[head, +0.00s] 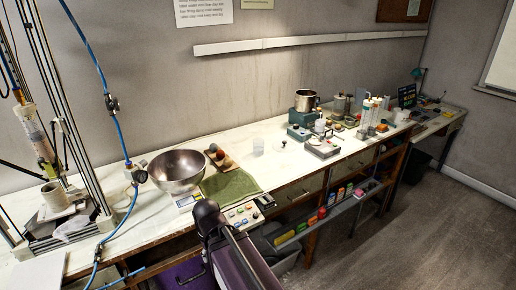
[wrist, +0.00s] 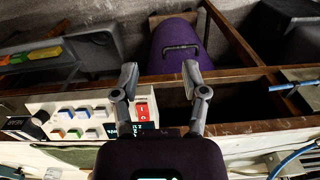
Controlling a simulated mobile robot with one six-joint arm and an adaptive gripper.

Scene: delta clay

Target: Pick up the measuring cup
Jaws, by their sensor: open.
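A small clear cup (head: 258,147) stands on the white bench, right of the steel bowl; it looks like the measuring cup, but markings are too small to read. A white jug-like vessel (head: 320,126) stands farther right among the equipment. My gripper (wrist: 160,76) is open and empty in the wrist view, its two fingers apart over the bench's front edge and the open framing below. No cup shows in the wrist view. In the head view my arm rises at the bottom centre, in front of the bench and well short of the clear cup; my fingertips cannot be made out there.
A steel pot (head: 306,100) sits on a device farther right. Coloured blocks line a shelf (head: 340,206) along the bench front. Open floor (head: 430,240) lies right.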

